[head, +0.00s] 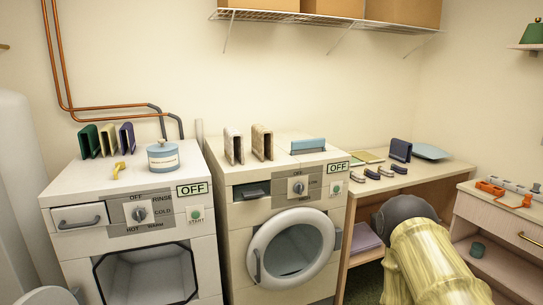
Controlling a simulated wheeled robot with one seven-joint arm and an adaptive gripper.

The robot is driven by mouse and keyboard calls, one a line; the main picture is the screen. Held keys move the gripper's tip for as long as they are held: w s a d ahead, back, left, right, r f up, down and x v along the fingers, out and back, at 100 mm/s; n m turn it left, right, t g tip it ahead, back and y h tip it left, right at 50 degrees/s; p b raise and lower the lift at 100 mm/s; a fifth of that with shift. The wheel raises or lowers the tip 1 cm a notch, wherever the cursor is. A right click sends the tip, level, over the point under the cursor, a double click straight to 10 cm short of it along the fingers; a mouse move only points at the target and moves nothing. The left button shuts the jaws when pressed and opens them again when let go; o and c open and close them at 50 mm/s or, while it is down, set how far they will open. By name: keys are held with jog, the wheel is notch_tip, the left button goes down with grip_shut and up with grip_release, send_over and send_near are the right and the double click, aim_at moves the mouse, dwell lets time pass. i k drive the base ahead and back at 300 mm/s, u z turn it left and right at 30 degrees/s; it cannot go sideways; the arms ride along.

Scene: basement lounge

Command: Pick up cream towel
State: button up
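Several thin folded cloth-like pieces stand upright on the two machines. On the left machine, a cream one (107,140) stands between a green one (88,141) and a dark blue one (127,137). On the right machine, a pale cream one (233,146) stands beside a tan-cream one (262,142). I cannot tell which of these cream pieces is the cream towel. Part of my arm shows at the lower right, in front of the wooden table and away from these pieces. My gripper is not in view.
A blue-lidded tin (163,157) and a small yellow object (119,170) sit on the left machine (67,183). A blue box (308,146) sits on the right machine (221,208). The wooden table (452,170) holds small items. A wire shelf (285,17) hangs above.

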aim_at(262, 138)
jog(key=u, duration=0.05)
jog(key=i, duration=1.5)
jog(key=u, duration=0.1)
